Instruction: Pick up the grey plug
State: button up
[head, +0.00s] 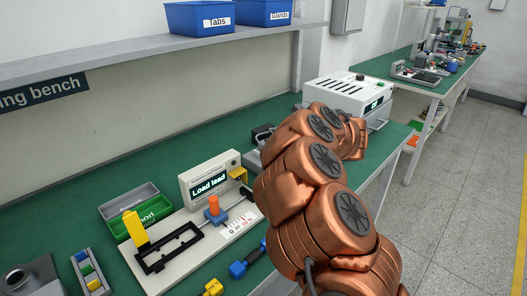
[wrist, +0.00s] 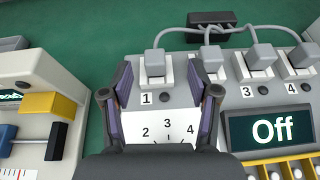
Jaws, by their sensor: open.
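A grey plug (wrist: 154,64) stands in the socket marked 1 on a grey panel in the wrist view. Its grey cable bends up and right to a holder (wrist: 205,33). My gripper (wrist: 159,80) is open, one dark finger on each side of this plug, with a gap to both. I cannot tell the height of the fingertips. More grey plugs sit to the right: one partly behind the right finger (wrist: 213,62), one at 3 (wrist: 262,57), one at 4 (wrist: 301,57).
The panel has a dial and an "Off" display (wrist: 272,131). A green tray (head: 140,222) and a white box (head: 348,92) are also on the green bench. Bare green surface shows behind the panel.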

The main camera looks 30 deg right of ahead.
aim_at(263, 142)
jog(key=shift+a+f, duration=0.2)
jog(key=shift+f, duration=0.2)
jog(key=shift+w+a+f, duration=0.1)
jog(key=shift+x, duration=0.95)
jog(key=shift+p+x, duration=0.75)
jog(key=shift+x, duration=1.9)
jog(key=shift+a+f, duration=0.1)
grip_shut()
